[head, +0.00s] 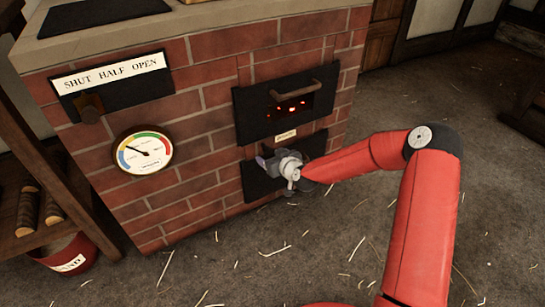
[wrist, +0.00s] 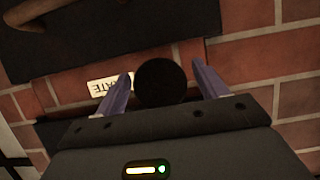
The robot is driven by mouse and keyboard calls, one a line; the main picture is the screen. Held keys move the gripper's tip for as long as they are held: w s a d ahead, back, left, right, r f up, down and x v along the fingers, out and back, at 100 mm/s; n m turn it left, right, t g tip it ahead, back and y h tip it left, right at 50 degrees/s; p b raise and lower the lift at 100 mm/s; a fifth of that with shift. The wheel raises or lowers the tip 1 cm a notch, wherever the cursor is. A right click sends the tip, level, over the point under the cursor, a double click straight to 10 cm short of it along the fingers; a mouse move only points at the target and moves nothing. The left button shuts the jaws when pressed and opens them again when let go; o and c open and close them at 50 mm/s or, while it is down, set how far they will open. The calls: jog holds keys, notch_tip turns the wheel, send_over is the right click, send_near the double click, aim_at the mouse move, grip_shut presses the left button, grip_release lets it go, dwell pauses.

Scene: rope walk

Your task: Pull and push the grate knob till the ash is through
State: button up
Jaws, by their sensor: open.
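My gripper (wrist: 162,80) is open, with one finger on each side of the knob. Small gaps seem to show between fingers and knob, so I cannot tell whether they touch. In the head view my gripper (head: 272,163) is at the lower dark plate (head: 262,187) and hides the knob. Red embers (head: 292,107) glow behind the opening of the upper dark plate. No ash can be made out.
A round dial (head: 143,150) and a "SHUT HALF OPEN" slider plate (head: 118,84) are on the brick front. A wooden rack (head: 45,190) and red bucket (head: 65,252) stand left. The straw-strewn floor in front is open.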

jog(key=c, duration=1.4)
jog(key=shift+o, duration=0.2)
jog(key=s+d+b, duration=0.1)
jog(key=s+d, duration=0.2)
jog(key=s, duration=0.2)
jog(key=shift+s+d+b, duration=0.15)
jog(key=shift+d+b, duration=0.1)
jog(key=shift+b, duration=0.05)
jog(key=o, duration=1.4)
jog(key=shift+c, duration=0.2)
jog(key=shift+s+d, duration=0.1)
jog(key=v, duration=0.7)
jog(key=shift+s+d+p, duration=0.15)
jog(key=shift+s+p, duration=0.05)
jog(key=shift+p, duration=0.2)
jog(key=shift+r, duration=0.15)
